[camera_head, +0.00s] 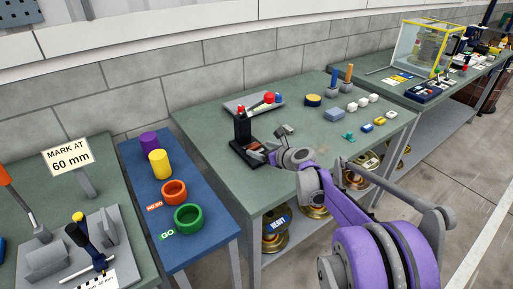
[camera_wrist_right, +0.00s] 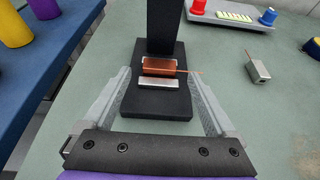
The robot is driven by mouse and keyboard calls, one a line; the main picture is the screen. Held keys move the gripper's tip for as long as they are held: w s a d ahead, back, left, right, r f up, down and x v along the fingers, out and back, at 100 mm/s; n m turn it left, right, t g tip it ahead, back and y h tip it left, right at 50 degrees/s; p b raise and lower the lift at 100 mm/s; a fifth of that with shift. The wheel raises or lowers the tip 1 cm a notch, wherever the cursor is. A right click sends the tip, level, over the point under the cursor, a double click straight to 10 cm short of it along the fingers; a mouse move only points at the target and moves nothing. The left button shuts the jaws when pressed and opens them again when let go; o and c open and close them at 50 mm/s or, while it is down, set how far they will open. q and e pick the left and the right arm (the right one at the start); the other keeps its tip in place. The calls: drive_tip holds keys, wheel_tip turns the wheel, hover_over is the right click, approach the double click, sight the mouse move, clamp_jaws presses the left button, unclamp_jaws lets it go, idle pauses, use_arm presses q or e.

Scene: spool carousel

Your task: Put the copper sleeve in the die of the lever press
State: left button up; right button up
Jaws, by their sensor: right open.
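A copper-coloured piece, which looks like the copper sleeve (camera_wrist_right: 160,68), lies at the foot of the column, behind a silver bar (camera_wrist_right: 158,84). A thin copper-coloured strand sticks out to its right. My right gripper (camera_wrist_right: 160,88) is open, its fingers on either side of the base, and nothing shows held; in the head view it (camera_head: 268,153) is beside the press. My left gripper is out of view.
A grey tray (camera_head: 240,106) with red and blue pieces lies behind the press. A small grey metal piece (camera_wrist_right: 258,71) lies to its right. A blue table (camera_head: 168,232) with rings and cylinders stands left. Small blocks (camera_head: 366,103) lie farther right on the green table.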

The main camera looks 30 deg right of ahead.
drive_tip(key=v, duration=0.8)
